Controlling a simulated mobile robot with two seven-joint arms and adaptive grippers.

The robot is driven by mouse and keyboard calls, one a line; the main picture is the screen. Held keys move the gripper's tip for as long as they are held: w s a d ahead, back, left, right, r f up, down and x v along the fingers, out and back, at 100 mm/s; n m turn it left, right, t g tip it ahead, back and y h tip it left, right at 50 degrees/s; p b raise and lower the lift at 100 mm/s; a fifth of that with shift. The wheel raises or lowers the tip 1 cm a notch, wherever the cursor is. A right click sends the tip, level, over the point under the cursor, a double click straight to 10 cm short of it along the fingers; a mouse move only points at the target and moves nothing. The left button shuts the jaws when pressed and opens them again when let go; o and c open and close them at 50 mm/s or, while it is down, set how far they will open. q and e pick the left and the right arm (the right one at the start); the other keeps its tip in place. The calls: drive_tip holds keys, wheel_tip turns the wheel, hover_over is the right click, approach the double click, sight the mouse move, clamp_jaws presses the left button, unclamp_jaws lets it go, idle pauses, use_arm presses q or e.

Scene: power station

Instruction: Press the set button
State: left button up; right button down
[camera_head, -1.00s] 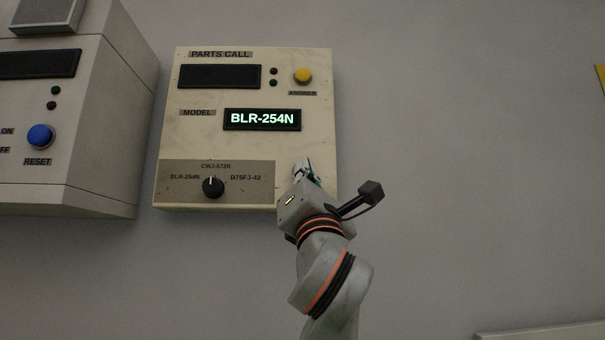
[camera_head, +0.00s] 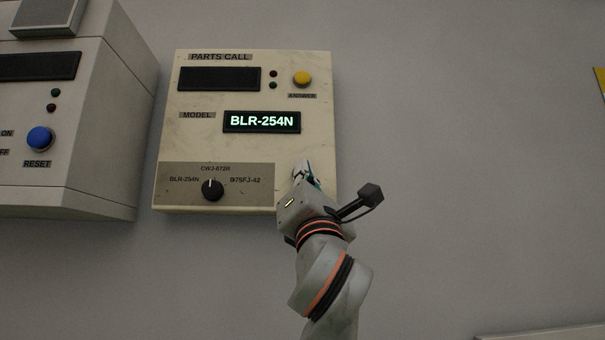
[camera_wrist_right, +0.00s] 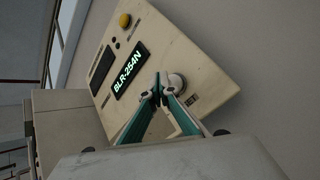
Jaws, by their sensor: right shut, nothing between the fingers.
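The set button is a pale round knob (camera_wrist_right: 176,83) on the cream parts call panel (camera_head: 200,137). My left gripper is not in view.
The panel has a yellow answer button (camera_head: 302,78), a lit display (camera_head: 262,121) reading BLR-254N and a black selector knob (camera_head: 212,189). A box with a blue reset button (camera_head: 40,138) is at the left.

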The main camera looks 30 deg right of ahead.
drive_tip(key=shift+w+d, duration=0.1)
idle(0.4)
drive_tip(key=shift+w+d, duration=0.15)
drive_tip(key=shift+w, duration=0.15)
drive_tip(key=shift+w+d, duration=0.25)
drive_tip(key=shift+w, duration=0.15)
idle(0.9)
idle(0.3)
drive_tip(key=shift+s+a, duration=0.5)
drive_tip(key=shift+s, duration=0.25)
drive_tip(key=s+a, duration=0.1)
drive_tip(key=s+p, duration=0.1)
drive_tip(key=s, duration=0.1)
drive_tip(key=s+a, duration=0.1)
drive_tip(key=shift+s+a+p, duration=0.15)
drive_tip(key=shift+a+p, duration=0.15)
drive_tip(key=shift+p, duration=0.1)
